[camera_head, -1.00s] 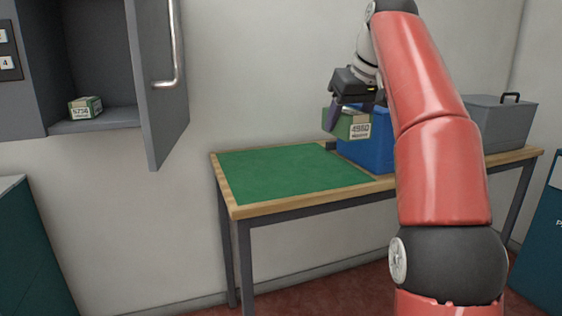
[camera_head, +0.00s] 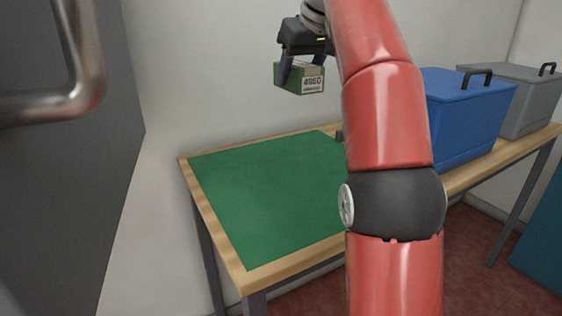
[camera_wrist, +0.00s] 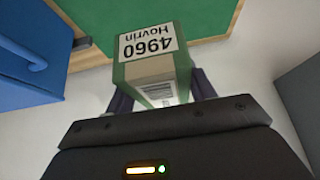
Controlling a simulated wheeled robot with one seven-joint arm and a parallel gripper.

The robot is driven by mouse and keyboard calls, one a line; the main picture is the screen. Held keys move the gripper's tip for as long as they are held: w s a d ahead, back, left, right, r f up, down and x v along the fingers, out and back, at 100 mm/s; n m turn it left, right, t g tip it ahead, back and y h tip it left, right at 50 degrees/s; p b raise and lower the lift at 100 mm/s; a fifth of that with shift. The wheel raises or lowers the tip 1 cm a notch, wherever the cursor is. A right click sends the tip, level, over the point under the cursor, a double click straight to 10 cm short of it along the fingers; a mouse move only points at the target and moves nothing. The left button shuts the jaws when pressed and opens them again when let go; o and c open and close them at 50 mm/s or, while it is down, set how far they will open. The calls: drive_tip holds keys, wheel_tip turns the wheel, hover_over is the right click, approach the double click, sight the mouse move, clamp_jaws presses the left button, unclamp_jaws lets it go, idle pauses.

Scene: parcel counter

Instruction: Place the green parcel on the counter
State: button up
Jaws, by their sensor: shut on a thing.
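The green parcel (camera_head: 300,79), with a white label reading 4960, is held in my gripper (camera_head: 300,68). It hangs in the air above the back part of the counter, clear of the surface. In the wrist view the parcel (camera_wrist: 153,65) sits between the two dark fingers of my gripper (camera_wrist: 160,90), its label reading 4960 Hovrin. The counter (camera_head: 215,262) is a wooden-edged table with a green mat (camera_head: 270,190) on its left part. My arm hides part of the counter's middle.
A blue lidded box (camera_head: 465,115) and a grey lidded box (camera_head: 525,95) stand on the counter's right part. A grey cabinet door with a metal handle (camera_head: 85,70) is close at the left. The green mat is bare where visible.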

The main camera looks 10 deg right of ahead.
drive_tip(key=shift+w+a+f, duration=0.1)
drive_tip(key=shift+w, duration=0.05)
drive_tip(key=shift+f, duration=0.25)
wheel_tip(320, 180, down, 19)
drive_tip(key=shift+f, duration=0.1)
idle(0.4)
drive_tip(key=shift+f, duration=0.15)
drive_tip(key=o, duration=1.1)
